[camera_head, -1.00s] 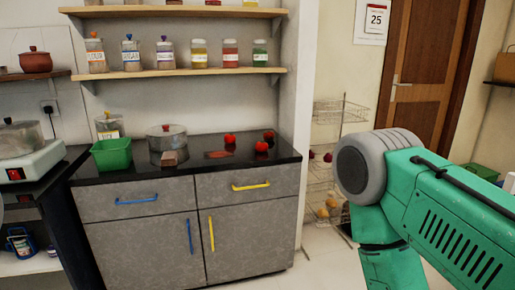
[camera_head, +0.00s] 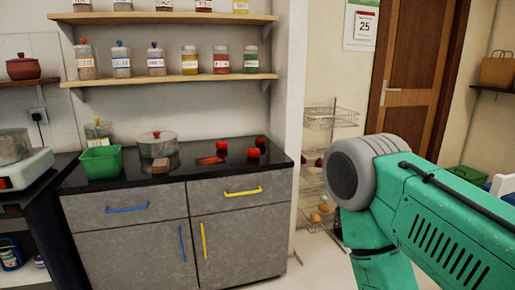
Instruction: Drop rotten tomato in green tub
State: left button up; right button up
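The green tub (camera_head: 101,163) stands upright at the left end of the black counter top (camera_head: 215,174). Several items sit near the counter's right end, among them a left tomato (camera_head: 222,148), a front tomato (camera_head: 252,153) and a back tomato (camera_head: 261,141). All three look mostly red. The back one looks a little darker, but at this size I cannot tell for sure which is rotten. A green arm of mine enters from the right, with its gripper out of view. My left gripper is out of view too.
A lidded pot (camera_head: 157,145), a brown block (camera_head: 161,166) and a flat red item (camera_head: 211,161) lie between tub and tomatoes. A jar (camera_head: 98,131) stands behind the tub. Shelves with jars hang above. A wire rack (camera_head: 326,117) stands right of the counter.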

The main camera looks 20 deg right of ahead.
aim_at(111, 173)
jog(key=i+l, duration=0.7)
jog(key=i, duration=0.25)
